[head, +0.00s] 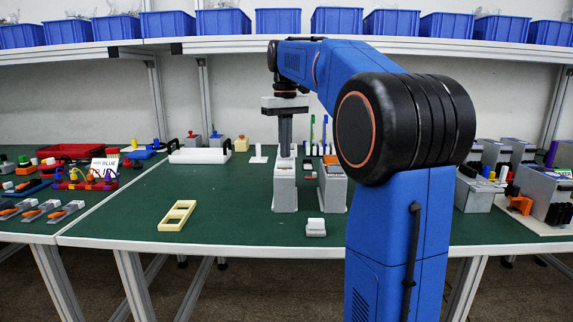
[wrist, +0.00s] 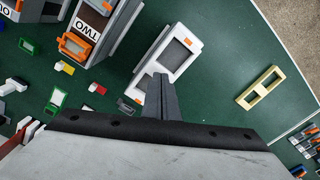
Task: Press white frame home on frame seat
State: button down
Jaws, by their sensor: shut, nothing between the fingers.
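The white frame (wrist: 150,57) lies on top of a grey housing (head: 285,194) on the green table, with an orange tab and a grey area inside it in the wrist view. In the head view only a pale strip of the frame (head: 285,165) shows. The frame seat is under it and hidden; I cannot tell whether the frame sits fully down. My gripper (head: 285,154) points straight down with its fingers together and empty, right over the frame.
A second grey housing (head: 333,190), marked TWO in the wrist view, stands close on the right. A cream two-window frame (head: 178,215) lies flat on the left, and a small white block (head: 316,228) lies in front. The table between them is clear.

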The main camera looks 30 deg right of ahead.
aim_at(285, 162)
jog(key=shift+r, duration=2.85)
